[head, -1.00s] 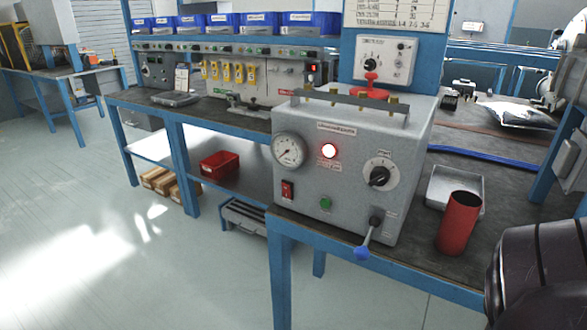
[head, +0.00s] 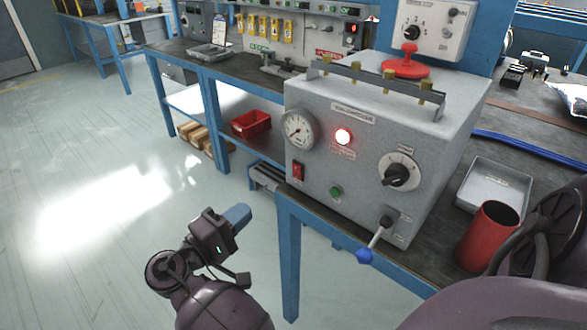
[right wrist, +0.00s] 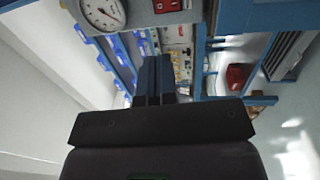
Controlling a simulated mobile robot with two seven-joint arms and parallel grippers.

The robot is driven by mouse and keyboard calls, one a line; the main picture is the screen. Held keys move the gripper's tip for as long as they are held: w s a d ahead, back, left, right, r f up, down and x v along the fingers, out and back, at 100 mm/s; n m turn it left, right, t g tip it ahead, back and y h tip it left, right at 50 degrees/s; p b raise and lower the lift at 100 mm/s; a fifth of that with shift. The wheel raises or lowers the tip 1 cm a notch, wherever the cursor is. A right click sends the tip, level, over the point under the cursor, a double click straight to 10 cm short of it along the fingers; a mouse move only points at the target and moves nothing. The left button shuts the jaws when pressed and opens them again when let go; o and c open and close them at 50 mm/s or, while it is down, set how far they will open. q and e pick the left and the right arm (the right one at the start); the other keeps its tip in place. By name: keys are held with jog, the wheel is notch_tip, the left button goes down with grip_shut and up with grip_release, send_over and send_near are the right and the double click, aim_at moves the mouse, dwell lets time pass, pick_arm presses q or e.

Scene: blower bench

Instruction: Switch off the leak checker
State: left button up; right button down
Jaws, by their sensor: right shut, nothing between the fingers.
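The leak checker is a grey box (head: 330,190) on the front corner of the bench. Its red lamp (head: 344,137) is lit. A red rocker switch (head: 298,171) sits low on the left of its front panel, below a round gauge (head: 299,130). The switch (right wrist: 167,5) and gauge (right wrist: 102,12) also show at the top of the right wrist view. My right gripper (head: 238,216) is shut and empty, below and left of the switch, clear of the panel. Its fingers (right wrist: 154,72) show side by side in the right wrist view. My left gripper is out of view.
The panel also has a green button (head: 336,192), a black knob (head: 397,176) and a blue-tipped lever (head: 365,255) sticking out. A red cylinder (head: 487,238) and metal tray (head: 497,186) stand right of the box. Open floor (head: 100,230) lies left.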

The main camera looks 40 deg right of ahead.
aim_at(295, 168)
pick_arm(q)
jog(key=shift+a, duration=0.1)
pick_arm(e)
jog(key=d, duration=0.4)
jog(key=d+r, duration=0.1)
jog(key=d, duration=0.3)
jog(key=w+d+b, duration=0.1)
jog(key=d, duration=0.3)
jog(key=shift+d+r, duration=0.15)
jog(key=shift+d, duration=0.15)
jog(key=shift+d+r, duration=0.1)
jog(key=shift+d, duration=0.4)
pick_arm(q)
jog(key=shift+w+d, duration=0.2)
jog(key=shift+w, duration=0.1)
pick_arm(e)
jog(key=shift+d, duration=0.15)
jog(key=shift+r, duration=0.1)
